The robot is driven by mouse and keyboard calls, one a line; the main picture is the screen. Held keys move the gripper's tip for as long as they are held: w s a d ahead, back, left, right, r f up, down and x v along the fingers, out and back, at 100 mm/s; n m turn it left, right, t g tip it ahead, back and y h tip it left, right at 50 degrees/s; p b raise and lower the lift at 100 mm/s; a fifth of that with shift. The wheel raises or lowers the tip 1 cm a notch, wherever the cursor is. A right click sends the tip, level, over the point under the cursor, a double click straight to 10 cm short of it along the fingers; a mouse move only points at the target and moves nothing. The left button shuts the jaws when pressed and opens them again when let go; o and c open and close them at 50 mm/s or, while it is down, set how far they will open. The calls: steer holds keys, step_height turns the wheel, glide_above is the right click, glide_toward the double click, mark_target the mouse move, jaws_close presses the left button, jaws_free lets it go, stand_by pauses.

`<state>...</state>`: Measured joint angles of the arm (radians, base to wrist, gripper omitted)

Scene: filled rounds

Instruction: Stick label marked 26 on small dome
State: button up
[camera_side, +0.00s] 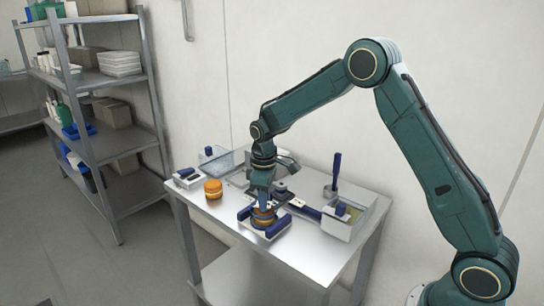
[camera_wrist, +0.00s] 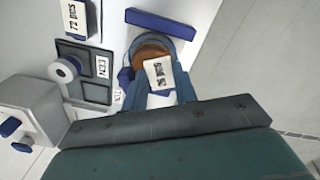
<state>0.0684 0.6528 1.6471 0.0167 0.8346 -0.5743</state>
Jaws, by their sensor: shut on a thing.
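My gripper (camera_side: 262,192) points down over a blue-and-white holder (camera_side: 277,228) on the metal table. An orange-brown round thing (camera_side: 262,214), which looks like the dome, sits in the holder; its brown edge shows in the wrist view (camera_wrist: 143,50). A white label (camera_wrist: 158,74) shows between my fingers (camera_wrist: 152,90), over the round thing. Its black print is small and turned; it may read 26, but I cannot be sure. My gripper is shut and appears to hold this label. I cannot tell whether the label touches the round thing.
Another orange round piece (camera_side: 213,189) stands left of the holder. A dark tray (camera_wrist: 82,58) bears a white roll (camera_wrist: 63,70). A printed white block (camera_wrist: 78,18) is beyond.

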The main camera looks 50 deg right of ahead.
steer(key=shift+f, duration=0.2)
stand_by(0.6)
steer(key=o, duration=0.7)
steer(key=shift+o, duration=0.2)
steer(key=shift+r, duration=0.1)
steer(key=shift+r, duration=2.9)
steer(key=shift+c, duration=0.4)
